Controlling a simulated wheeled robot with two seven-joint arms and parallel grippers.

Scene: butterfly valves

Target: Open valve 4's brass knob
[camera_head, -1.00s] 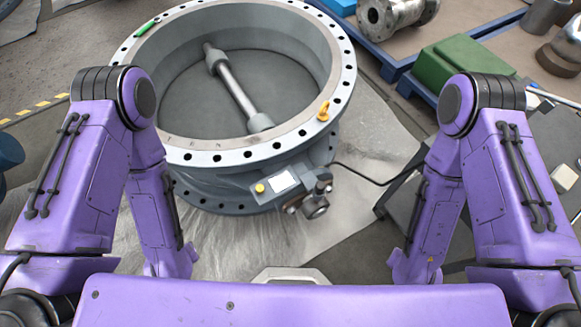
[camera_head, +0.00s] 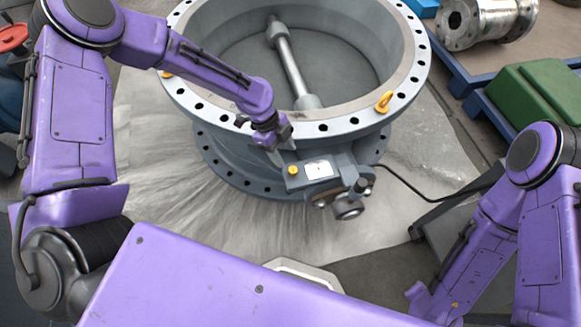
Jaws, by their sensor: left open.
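A large grey butterfly valve (camera_head: 402,85) lies with its ring opening upward, with a shaft (camera_head: 290,68) across the bore. On its near side is a grey actuator box with a pale label plate (camera_head: 319,170). A small yellow, brass-like knob (camera_head: 293,170) sits at the left of that box. No valve number is readable. My left gripper (camera_head: 277,141) is just above and left of the knob, over the valve's near flange. It is open and appears empty; its fingers are small and partly hidden by the wrist. My right arm is at the right, its gripper out of view.
Metal fittings (camera_head: 347,207) stick out at the actuator's right, and a black cable (camera_head: 430,197) runs right. A green box (camera_head: 540,95) and steel pipe part (camera_head: 487,20) are at upper right.

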